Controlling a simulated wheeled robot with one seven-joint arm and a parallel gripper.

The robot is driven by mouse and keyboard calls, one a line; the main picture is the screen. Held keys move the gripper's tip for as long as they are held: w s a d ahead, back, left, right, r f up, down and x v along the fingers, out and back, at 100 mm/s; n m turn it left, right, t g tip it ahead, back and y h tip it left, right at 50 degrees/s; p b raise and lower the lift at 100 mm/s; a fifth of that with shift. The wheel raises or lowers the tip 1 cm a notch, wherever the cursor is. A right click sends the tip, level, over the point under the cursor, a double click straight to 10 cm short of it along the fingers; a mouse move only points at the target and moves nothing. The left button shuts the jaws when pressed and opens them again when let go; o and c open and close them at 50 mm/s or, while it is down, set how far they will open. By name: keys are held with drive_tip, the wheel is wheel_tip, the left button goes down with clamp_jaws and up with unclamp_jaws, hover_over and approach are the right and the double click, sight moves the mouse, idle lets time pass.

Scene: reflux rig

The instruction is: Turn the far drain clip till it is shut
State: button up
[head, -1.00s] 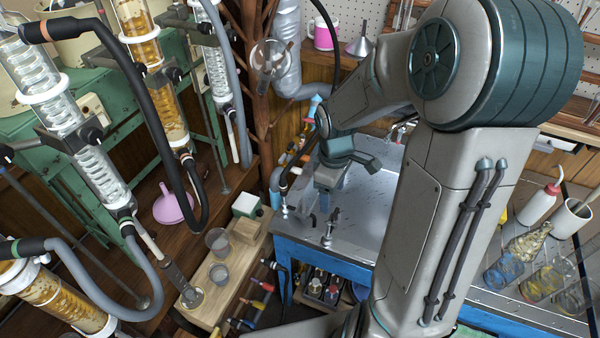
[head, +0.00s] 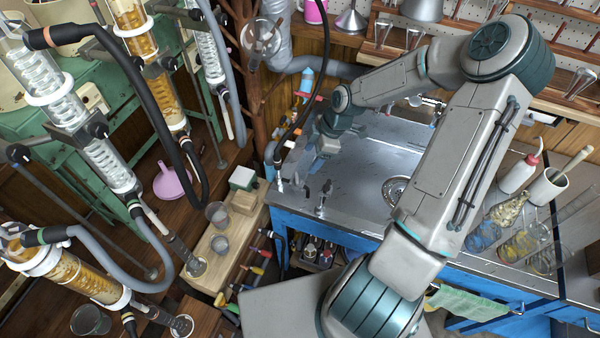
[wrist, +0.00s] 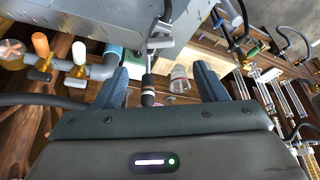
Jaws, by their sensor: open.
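My gripper (head: 316,165) is over the left end of the metal sink top (head: 350,215) in the head view, pointing down and left. In the wrist view its two dark blue fingers (wrist: 160,88) are spread apart with nothing gripped. A slim metal fitting with a black end (wrist: 148,92) shows in the gap between them, apart from both fingers. In the head view two small upright metal fittings stand at the sink's left edge, one farther (head: 280,184) and one nearer (head: 322,197). I cannot tell for certain which part is the far drain clip, or how it is turned.
Orange and white valve handles (wrist: 40,43) sit on a grey pipe at left in the wrist view. A wooden bench (head: 215,252) with small beakers is left of the sink. Glass condensers (head: 90,150) with hoses stand farther left. Flasks (head: 505,225) crowd the sink's right end.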

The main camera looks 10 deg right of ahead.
sight(297, 179)
drive_tip(key=x, duration=0.9)
drive_tip(key=shift+f, duration=0.25)
drive_tip(key=shift+c, duration=0.3)
drive_tip(key=c, duration=0.9)
